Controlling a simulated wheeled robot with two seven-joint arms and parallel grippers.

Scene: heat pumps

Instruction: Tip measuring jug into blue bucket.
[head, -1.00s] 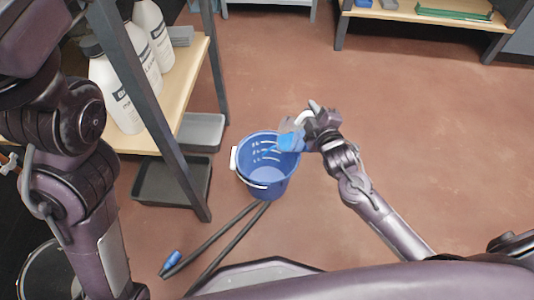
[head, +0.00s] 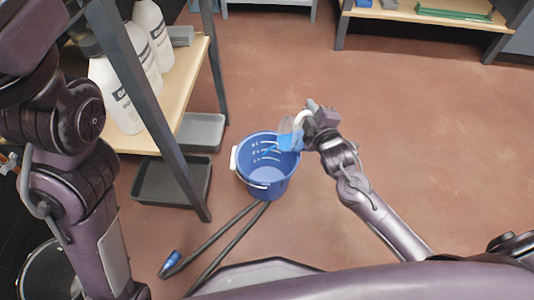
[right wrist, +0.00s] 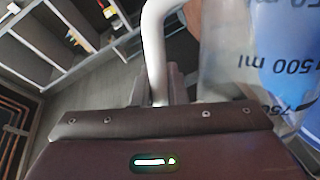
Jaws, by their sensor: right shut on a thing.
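The blue bucket (head: 268,184) stands upright on the floor, with white marks inside and a white grip on its handle. The clear measuring jug (head: 287,126) is tilted over the bucket's upper right rim, with blue liquid in it. A thin light-blue streak shows below its mouth; I cannot tell for sure if it is pouring liquid. My right gripper (head: 311,120) is shut on the jug's white handle. The right wrist view shows the handle (right wrist: 155,45) between the fingers and the jug's printed wall (right wrist: 225,50) beside it. My left gripper is out of view.
A shelf (head: 196,62) with large white bottles (head: 118,98) stands left of the bucket. Grey trays (head: 172,182) sit low beside its post. A black hose (head: 222,250) lies on the floor below the bucket. The floor to the right is open.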

